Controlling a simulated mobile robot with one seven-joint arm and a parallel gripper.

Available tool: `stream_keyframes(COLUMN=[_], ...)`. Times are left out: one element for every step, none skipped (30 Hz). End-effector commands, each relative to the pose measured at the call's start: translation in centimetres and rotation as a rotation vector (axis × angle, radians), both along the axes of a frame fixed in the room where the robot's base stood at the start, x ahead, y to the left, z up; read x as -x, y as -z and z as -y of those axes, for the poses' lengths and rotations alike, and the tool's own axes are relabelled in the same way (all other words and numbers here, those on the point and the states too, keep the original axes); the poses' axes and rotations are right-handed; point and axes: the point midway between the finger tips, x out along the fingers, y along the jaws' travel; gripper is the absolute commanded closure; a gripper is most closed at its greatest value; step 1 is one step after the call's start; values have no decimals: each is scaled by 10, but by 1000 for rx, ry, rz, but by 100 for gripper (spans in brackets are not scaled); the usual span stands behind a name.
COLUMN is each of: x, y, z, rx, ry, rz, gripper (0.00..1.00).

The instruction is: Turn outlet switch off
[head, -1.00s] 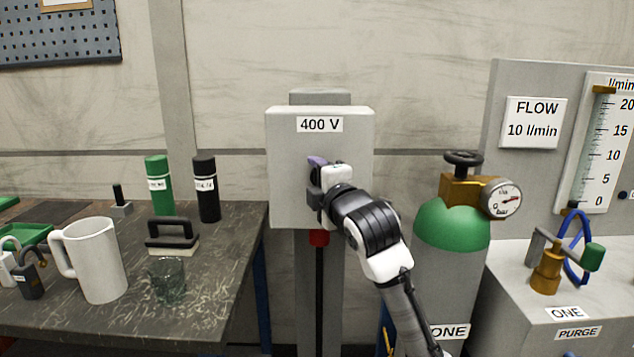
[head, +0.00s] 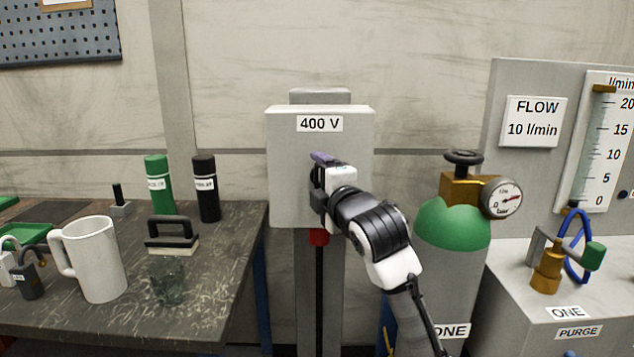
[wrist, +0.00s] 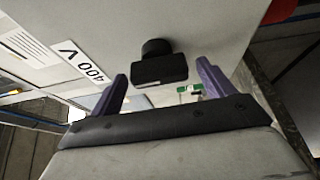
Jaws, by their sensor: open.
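The outlet is a grey box (head: 290,170) labelled 400 V on a post. In the wrist view its face (wrist: 215,25) carries a black switch knob (wrist: 158,64) on a round base. My gripper (head: 320,165) is at the front of the box in the head view and hides the switch there. In the wrist view my gripper (wrist: 162,82) is open, with one purple finger on each side of the knob. Gaps show between the fingers and the knob, so it is not gripped.
A red plug with a black cable (head: 319,238) hangs under the box. A green-topped gas cylinder (head: 440,225) with a gauge stands close right of my arm. A workbench (head: 215,290) with a white mug (head: 95,260) and bottles is at left.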

Motion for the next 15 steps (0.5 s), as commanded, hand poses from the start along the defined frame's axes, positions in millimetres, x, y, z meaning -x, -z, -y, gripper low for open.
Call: stream_keyframes(x=[10,16,24,31,38,47,53,60,67,73,79,85,90,94,99], y=[1,1,1,2,2,1,1,1,1,1,1,1,1,0,0], z=[5,8,11,14,17,21,24,26,29,32,34,36,38,40,42], rx=[0,0,-1,0,1,-1,0,1,1,1,1,1,1,0,0], ry=[2,3,3,3,3,4,4,3,3,4,3,2,3,4,2], rz=[3,3,4,3,4,4,3,4,3,4,4,3,3,2,2], gripper=[19,19,19,19,19,19,19,19,19,19,19,19,19,19,19])
